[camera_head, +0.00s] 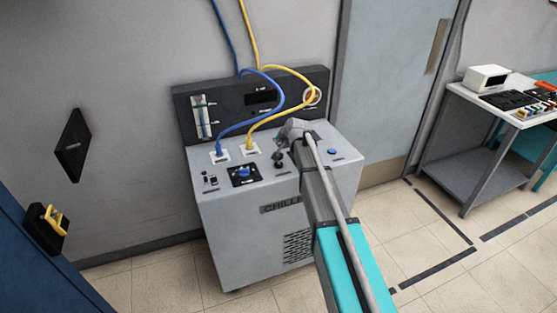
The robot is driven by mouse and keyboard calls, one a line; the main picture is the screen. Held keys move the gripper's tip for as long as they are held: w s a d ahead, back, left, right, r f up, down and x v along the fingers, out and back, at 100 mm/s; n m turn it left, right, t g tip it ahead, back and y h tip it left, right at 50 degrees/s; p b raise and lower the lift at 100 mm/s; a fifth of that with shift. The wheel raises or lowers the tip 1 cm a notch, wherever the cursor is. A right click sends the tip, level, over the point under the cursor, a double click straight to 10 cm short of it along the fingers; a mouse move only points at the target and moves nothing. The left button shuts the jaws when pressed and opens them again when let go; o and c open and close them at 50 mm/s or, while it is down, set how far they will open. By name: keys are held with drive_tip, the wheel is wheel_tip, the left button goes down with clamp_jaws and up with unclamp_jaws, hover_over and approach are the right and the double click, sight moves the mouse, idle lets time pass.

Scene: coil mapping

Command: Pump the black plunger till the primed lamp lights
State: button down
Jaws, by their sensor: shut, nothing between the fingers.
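The black plunger (278,158) stands upright on the top of the grey chiller cabinet (240,222), right of a blue knob on a black plate. My arm reaches over the cabinet's right part. My gripper (298,152) is at its far end, just right of the plunger, mostly hidden behind my own arm. It is shut and empty. I cannot tell whether it touches the plunger or the cabinet top. I cannot pick out the primed lamp; the labels are too small to read.
Blue (248,70) and yellow hoses (290,72) loop down to ports on the cabinet top. A blue button (331,152) sits right of my arm. A side table (470,150) stands right.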

drive_tip(key=shift+f+b, duration=1.65)
drive_tip(key=shift+f, duration=0.3)
drive_tip(key=shift+f, duration=0.1)
drive_tip(key=shift+f+b, duration=0.3)
drive_tip(key=shift+b, duration=0.1)
drive_tip(key=shift+f+b, duration=1.55)
idle(2.5)
drive_tip(key=shift+r, duration=0.1)
idle(0.3)
drive_tip(key=shift+r+p, duration=1.9)
drive_tip(key=shift+p, duration=0.1)
